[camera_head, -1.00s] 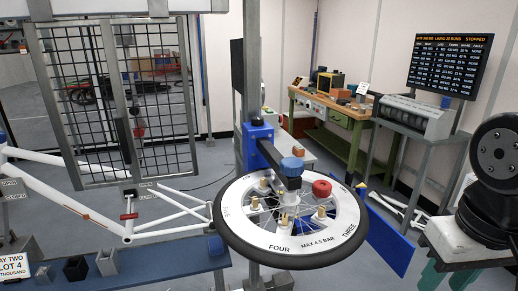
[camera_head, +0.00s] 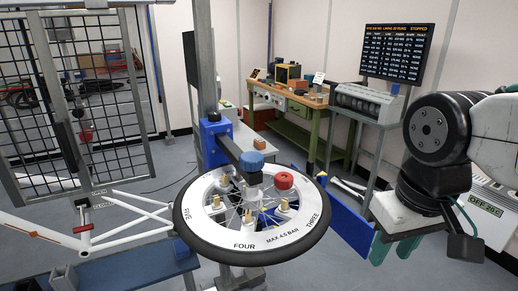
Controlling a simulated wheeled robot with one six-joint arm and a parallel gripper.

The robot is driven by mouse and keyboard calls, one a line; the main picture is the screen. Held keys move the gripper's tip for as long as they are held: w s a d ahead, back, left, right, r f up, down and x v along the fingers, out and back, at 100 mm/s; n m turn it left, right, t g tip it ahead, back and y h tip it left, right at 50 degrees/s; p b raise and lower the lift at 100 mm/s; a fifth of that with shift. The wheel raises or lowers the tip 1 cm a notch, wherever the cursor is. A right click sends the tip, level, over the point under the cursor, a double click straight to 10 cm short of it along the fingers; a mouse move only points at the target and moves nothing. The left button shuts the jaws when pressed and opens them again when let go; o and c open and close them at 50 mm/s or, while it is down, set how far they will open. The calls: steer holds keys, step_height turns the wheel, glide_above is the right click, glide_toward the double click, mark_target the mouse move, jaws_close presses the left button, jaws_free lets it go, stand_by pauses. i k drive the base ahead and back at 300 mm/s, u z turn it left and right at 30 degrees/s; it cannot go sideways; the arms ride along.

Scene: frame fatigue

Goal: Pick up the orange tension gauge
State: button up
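I cannot identify the orange tension gauge with certainty. A small orange-brown block (camera_head: 318,97) lies on the green workbench at the back, too small to tell what it is.
The wheel (camera_head: 246,240) lies flat on a blue-clamped stand, with a red knob (camera_head: 284,180) and blue knob on top. The green workbench (camera_head: 330,122) and a grey stand with a monitor (camera_head: 397,51) are behind. A blue panel (camera_head: 352,232) stands near my gripper. Mesh gate at left.

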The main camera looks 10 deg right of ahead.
mark_target(258, 144)
steer(key=z, duration=0.55)
steer(key=k, duration=1.25)
steer(key=z, duration=0.9)
steer(key=i, duration=3.1)
steer(key=u, duration=0.4)
steer(key=i, duration=0.9)
steer(key=u, duration=1.45)
steer(key=i, duration=0.8)
steer(key=u, duration=1)
steer(key=i, duration=0.3)
steer(key=u, duration=0.3)
